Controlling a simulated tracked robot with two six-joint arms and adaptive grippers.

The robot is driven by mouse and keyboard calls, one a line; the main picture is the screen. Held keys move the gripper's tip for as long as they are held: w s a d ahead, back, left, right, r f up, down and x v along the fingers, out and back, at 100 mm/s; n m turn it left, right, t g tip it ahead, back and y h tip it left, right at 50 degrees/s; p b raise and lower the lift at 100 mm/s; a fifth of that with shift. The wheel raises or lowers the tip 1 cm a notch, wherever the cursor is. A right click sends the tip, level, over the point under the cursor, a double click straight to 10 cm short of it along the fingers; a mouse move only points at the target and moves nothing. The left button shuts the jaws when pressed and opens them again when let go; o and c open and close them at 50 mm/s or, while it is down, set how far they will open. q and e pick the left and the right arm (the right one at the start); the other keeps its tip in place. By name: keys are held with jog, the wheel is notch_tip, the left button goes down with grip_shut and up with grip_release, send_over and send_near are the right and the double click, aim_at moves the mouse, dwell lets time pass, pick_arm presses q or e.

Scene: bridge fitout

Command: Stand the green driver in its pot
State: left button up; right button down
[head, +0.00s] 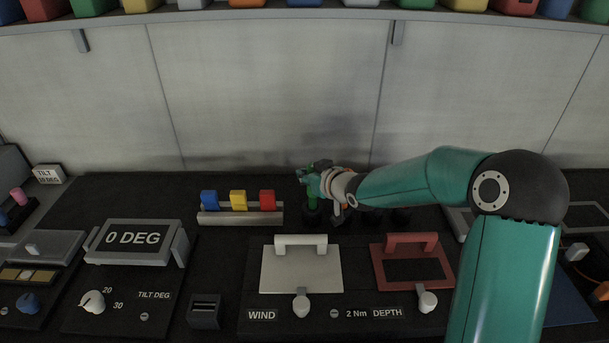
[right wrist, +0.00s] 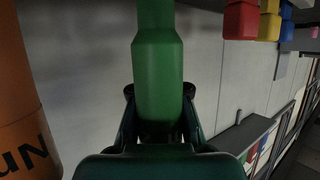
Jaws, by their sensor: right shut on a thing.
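The green driver (right wrist: 157,65) fills the middle of the right wrist view, with its thick handle between the two fingers of my right gripper (right wrist: 159,92). In the head view my right gripper (head: 314,180) is shut on the driver, and a little of the green handle (head: 313,191) shows. A dark pot (head: 313,216) is directly below the gripper in that view. The driver's lower end is hidden, so I cannot tell whether it is inside this pot. My left gripper is not in view.
Dark pots (head: 401,217) stand to the right, partly behind my right arm. A rack (head: 240,216) with blue, yellow and red blocks is to the left. A white-handled panel (head: 301,270) and a red-handled frame (head: 411,245) are in front. A large orange cylinder (right wrist: 22,100) is close in the wrist view.

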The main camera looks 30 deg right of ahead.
jog(key=shift+f+b, duration=0.6)
jog(key=shift+f, duration=0.1)
jog(key=shift+f, duration=0.15)
jog(key=c, duration=1.1)
grip_release()
jog(key=v, duration=1.2)
jog(key=shift+f, duration=0.1)
